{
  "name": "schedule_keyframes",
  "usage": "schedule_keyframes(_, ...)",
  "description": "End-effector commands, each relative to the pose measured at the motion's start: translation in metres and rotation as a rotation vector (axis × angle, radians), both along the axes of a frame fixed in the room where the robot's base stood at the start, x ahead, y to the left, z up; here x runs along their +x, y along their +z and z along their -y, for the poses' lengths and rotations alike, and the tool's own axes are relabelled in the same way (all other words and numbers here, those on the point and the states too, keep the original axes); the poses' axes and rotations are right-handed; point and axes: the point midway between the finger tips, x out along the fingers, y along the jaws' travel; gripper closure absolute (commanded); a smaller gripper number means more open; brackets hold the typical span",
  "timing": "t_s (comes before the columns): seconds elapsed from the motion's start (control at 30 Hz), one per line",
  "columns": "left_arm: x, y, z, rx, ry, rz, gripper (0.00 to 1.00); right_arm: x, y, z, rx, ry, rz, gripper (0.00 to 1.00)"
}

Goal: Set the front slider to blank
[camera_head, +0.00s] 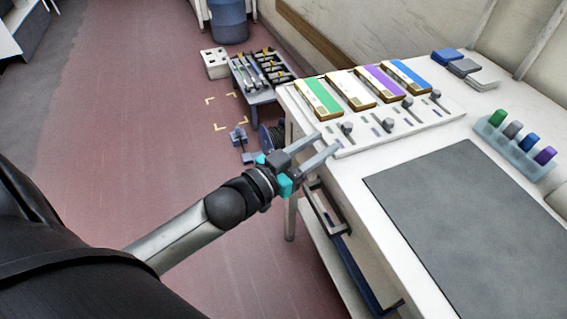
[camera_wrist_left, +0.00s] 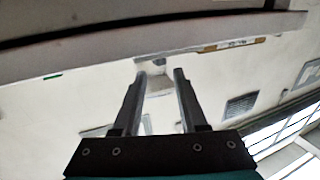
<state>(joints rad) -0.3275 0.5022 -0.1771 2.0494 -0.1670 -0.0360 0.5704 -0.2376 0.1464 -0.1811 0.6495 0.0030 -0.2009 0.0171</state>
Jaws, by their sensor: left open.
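A white slider panel (camera_head: 440,117) lies on the table's far left part. It bears green, white, purple and blue strips, with several dark-grey slider knobs on the near side. The knob closest to my left gripper (camera_head: 347,128) is below the green strip (camera_head: 318,97). My left gripper (camera_head: 329,142) is open and empty, its fingers pointing toward this knob, just short of it in the head view. In the left wrist view, a pale grey block (camera_wrist_left: 155,77) shows between the fingertips; I cannot tell which part it is. Slot labels are too small to read. The right gripper is out of view.
A dark grey mat (camera_head: 470,225) covers the table's near part. A pale blue rack (camera_head: 512,150) with coloured pegs stands to the right. Stacked blocks (camera_head: 464,68) lie at the back. A low table (camera_head: 260,97) with tools stands on the floor beyond the left edge.

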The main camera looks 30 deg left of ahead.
Motion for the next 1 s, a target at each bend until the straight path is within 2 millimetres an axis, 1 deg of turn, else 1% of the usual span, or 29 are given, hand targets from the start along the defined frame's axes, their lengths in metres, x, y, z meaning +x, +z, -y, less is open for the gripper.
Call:
schedule_keyframes(0.03,-0.008,0.0,-0.003,0.0,0.001,-0.004,0.58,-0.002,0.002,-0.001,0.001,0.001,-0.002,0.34)
schedule_keyframes(0.1,-0.018,0.0,-0.006,0.001,0.0,-0.004,0.58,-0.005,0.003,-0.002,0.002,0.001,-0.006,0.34)
schedule_keyframes(0.5,-0.069,0.0,-0.025,-0.001,0.001,-0.004,0.58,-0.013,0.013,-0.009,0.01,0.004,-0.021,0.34)
schedule_keyframes(0.7,-0.082,0.0,-0.03,0.0,0.001,-0.001,0.58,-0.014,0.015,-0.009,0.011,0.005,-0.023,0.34)
schedule_keyframes(1.0,-0.086,0.0,-0.031,0.001,0.0,0.001,0.58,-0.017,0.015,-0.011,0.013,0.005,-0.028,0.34)
